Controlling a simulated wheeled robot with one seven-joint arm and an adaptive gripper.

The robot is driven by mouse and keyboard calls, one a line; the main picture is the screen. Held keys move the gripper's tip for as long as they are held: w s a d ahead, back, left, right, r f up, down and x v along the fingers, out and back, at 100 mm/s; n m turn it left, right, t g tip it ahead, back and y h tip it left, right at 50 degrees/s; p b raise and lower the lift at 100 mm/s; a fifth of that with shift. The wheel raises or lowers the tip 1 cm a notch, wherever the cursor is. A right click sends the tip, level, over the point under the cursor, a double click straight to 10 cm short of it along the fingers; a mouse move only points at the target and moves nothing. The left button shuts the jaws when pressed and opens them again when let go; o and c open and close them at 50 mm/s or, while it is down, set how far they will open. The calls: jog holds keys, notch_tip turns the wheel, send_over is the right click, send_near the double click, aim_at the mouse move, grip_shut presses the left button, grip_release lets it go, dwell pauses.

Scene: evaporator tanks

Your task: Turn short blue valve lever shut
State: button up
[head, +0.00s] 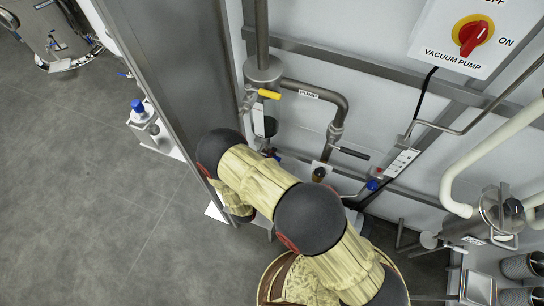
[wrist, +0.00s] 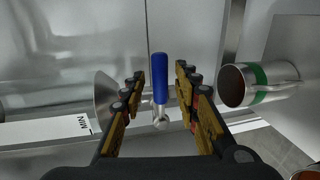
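The short blue valve lever (wrist: 160,78) stands upright in the middle of the wrist view, on a small metal stem (wrist: 160,118). My gripper (wrist: 160,74) is open, with one finger on each side of the lever. Gaps show between the lever and both fingers, so nothing is gripped. In the head view my arm covers the area around the gripper, and I cannot make out the fingers or this lever there.
In the wrist view a pipe end with a green band (wrist: 258,84) is close right of the fingers, and a metal cone (wrist: 107,97) is behind the left finger. In the head view a tall metal panel (head: 185,75) stands left of my arm, beside a yellow-handled valve (head: 269,94).

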jog(key=v, duration=1.1)
jog(key=shift+s, duration=0.3)
jog(key=shift+a+r, duration=0.15)
